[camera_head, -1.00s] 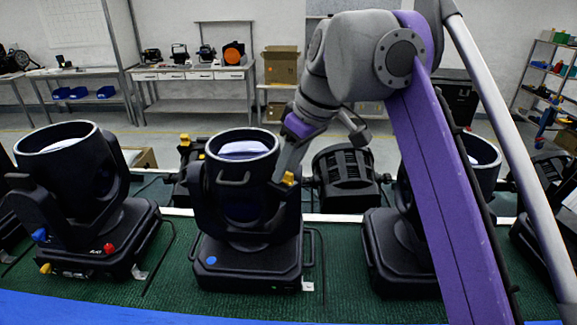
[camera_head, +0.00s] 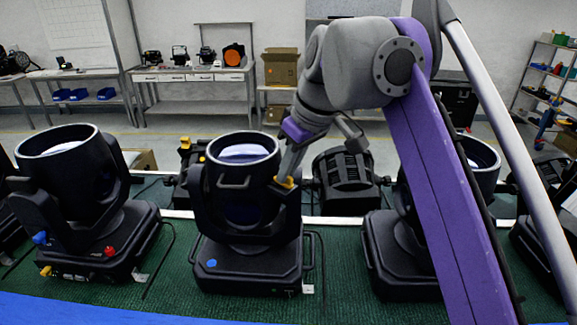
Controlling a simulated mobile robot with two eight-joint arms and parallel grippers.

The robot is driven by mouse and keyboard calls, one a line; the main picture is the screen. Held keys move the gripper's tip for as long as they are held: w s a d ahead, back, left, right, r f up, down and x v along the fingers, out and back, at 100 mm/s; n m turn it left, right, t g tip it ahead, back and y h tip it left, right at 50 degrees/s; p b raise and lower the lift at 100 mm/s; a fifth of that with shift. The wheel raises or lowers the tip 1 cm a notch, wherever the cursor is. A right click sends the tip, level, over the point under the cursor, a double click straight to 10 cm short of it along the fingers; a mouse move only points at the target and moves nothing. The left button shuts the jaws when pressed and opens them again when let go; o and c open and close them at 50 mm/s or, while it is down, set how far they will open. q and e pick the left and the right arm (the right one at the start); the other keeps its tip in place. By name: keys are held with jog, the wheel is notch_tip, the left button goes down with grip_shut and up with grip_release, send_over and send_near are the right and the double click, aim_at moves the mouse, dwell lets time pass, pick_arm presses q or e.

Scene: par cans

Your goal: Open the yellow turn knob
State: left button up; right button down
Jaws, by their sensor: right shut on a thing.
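The yellow turn knob (camera_head: 286,182) sits on the upper right side of the yoke of the middle black par can (camera_head: 246,225). My right gripper (camera_head: 288,176) reaches down to the knob from above and is shut on it. The fingertips partly cover the knob, so its exact turn angle is hard to tell. The par can stands upright, with its round opening facing up. My left gripper is not in view.
Another par can (camera_head: 75,200) with blue, red and yellow knobs stands at the left. A further one (camera_head: 395,250) stands at the right, partly behind my purple arm. All stand on a green mat (camera_head: 170,290). Black lights stand behind.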

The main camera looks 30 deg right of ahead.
jog(key=m+h+p, duration=0.1)
jog(key=m, duration=0.2)
jog(key=m+h+p, duration=0.1)
jog(key=m, duration=0.2)
jog(key=shift+a+r, duration=0.1)
jog(key=shift+a, duration=0.1)
jog(key=m+h+p, duration=0.1)
jog(key=m, duration=0.1)
jog(key=m+h+p, duration=0.1)
jog(key=m, duration=0.2)
jog(key=shift+w+a+g, duration=0.1)
jog(key=shift+g, duration=0.3)
jog(key=m+h+p, duration=0.1)
jog(key=m, duration=0.2)
jog(key=shift+g, duration=0.4)
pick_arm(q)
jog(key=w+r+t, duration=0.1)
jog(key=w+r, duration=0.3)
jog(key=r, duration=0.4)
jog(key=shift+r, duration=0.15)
pick_arm(e)
jog(key=shift+m+g+h, duration=0.3)
jog(key=shift+m+g, duration=0.2)
jog(key=shift+m, duration=1)
jog(key=c, duration=0.9)
grip_release()
jog(key=shift+c, duration=0.2)
